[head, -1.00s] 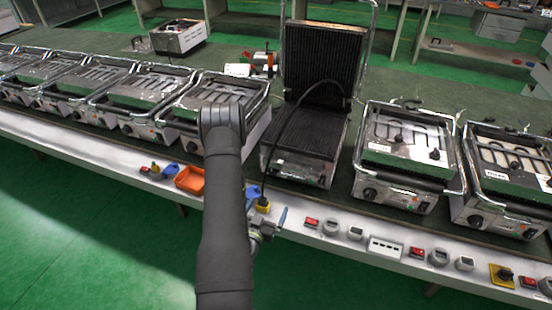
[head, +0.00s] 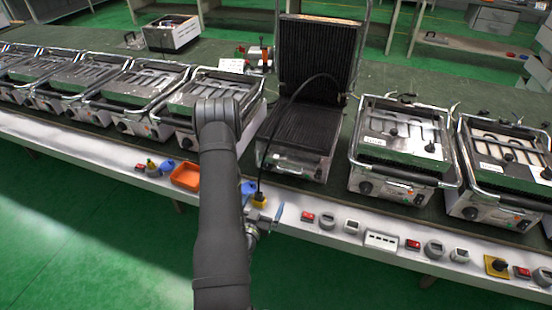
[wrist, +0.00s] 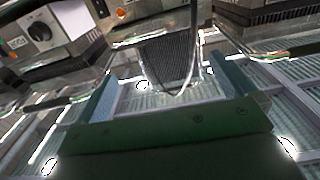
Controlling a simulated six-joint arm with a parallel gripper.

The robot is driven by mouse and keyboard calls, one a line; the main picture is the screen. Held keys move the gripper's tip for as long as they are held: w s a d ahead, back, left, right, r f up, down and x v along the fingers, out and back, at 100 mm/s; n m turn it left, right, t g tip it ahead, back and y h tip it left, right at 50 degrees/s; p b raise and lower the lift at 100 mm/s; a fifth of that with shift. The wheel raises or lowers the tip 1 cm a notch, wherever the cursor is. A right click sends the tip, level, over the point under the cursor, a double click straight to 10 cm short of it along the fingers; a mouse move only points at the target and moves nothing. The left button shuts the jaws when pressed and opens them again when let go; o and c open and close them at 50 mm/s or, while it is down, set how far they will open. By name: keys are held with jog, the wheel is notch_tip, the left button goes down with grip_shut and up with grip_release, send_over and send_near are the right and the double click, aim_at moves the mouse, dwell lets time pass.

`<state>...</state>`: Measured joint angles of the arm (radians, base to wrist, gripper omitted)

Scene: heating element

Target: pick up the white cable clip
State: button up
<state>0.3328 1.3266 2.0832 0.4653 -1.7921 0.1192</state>
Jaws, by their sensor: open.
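I cannot make out a white cable clip with certainty in either view. A small white block with several dark marks (head: 381,240) lies on the pale front strip of the bench, right of my arm. My gripper (wrist: 200,82) is open and empty in the wrist view, with its two bluish fingers wide apart at left and right. In the head view my arm hides much of the gripper; its visible part (head: 264,217) is beside a yellow part (head: 259,201) at the front strip.
An opened ribbed grill (head: 300,130) with a black cable stands behind my gripper. Closed grills (head: 400,140) line both sides. An orange tray (head: 186,177) lies left of my arm. Red switches (head: 412,244) and grey knobs (head: 326,222) sit along the front strip.

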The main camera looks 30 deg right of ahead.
jog(key=shift+c, duration=0.4)
jog(key=c, duration=1.2)
jog(key=shift+w, duration=0.1)
